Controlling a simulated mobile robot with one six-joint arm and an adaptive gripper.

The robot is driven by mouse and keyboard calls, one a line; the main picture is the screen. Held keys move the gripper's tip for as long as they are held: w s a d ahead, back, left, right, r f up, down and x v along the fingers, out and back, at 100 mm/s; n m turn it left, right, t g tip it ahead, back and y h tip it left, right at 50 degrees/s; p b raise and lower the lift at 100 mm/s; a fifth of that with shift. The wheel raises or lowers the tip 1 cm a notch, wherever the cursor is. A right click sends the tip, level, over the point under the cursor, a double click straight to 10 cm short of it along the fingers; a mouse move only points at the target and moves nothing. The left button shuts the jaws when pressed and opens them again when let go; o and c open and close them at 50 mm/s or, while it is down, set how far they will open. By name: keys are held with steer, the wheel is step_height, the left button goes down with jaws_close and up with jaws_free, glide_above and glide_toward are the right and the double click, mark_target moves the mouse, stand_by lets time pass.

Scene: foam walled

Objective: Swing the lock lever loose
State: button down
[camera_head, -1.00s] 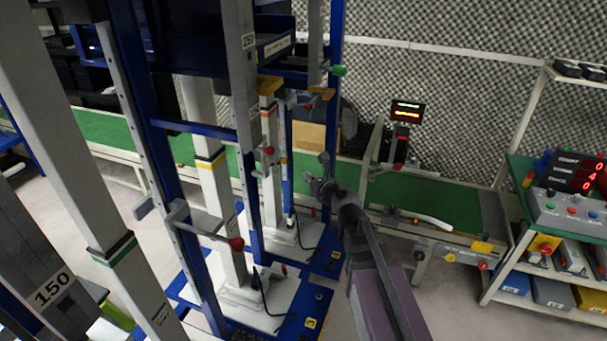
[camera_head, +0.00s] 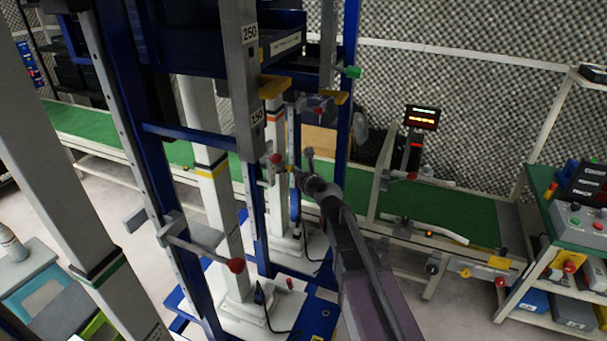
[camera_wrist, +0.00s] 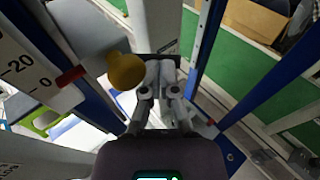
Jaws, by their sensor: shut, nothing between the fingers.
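Several levers with ball knobs show in the head view; I cannot tell which is the lock lever. One with a red knob (camera_head: 235,265) sticks out from the near blue post. Another red knob (camera_head: 275,158) sits by the grey post's lower end. A green knob (camera_head: 352,72) is higher up at the right. My gripper (camera_head: 302,168) is just right of the middle red knob, apart or touching I cannot tell. In the wrist view my gripper (camera_wrist: 166,72) is shut and empty, with a rounded amber-coloured thing (camera_wrist: 126,72) just left of the fingers.
Blue and white posts stand close around the arm. A scale (camera_wrist: 35,75) with a red mark is at the wrist view's left. A green conveyor (camera_head: 445,208) runs behind. A shelf cart with a control box (camera_head: 580,218) stands at right. Yellow blocks (camera_head: 272,86) hang above my gripper.

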steer(key=shift+w+a, duration=0.15)
steer(key=shift+w, duration=0.1)
steer(key=shift+x, duration=0.8)
steer(key=shift+w+r, duration=0.2)
steer(key=w+d+p+v, duration=0.1)
steer(key=d+p+v, duration=0.1)
steer(key=v, duration=1.2)
steer(key=shift+p, duration=0.4)
steer(key=shift+s+d, duration=0.1)
